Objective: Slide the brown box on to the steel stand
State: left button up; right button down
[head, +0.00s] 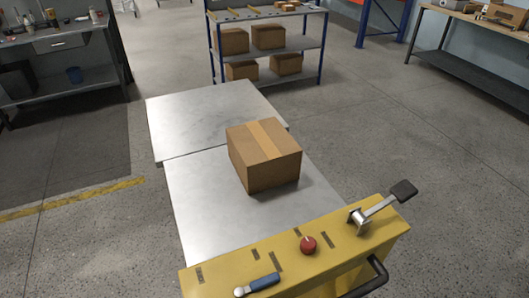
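The brown box (264,157) is a closed carton with a lighter tape strip along its top. It sits upright on the near steel plate (205,205), towards that plate's far right part and close to the seam with the far plate. The far steel plate (200,115), which looks like the steel stand, lies beyond the seam and is bare. The box hides part of the seam, so I cannot tell the exact gap there. Neither of my grippers shows in the head view.
A shelf with several cartons (268,37) stands behind. Workbenches stand left and right. Concrete floor is open on the right.

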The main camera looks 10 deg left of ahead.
aim_at(263, 155)
jog(key=k+j+z, duration=0.25)
jog(key=j+z, duration=0.25)
jog(key=k+j+z, duration=0.3)
jog(key=z, duration=0.2)
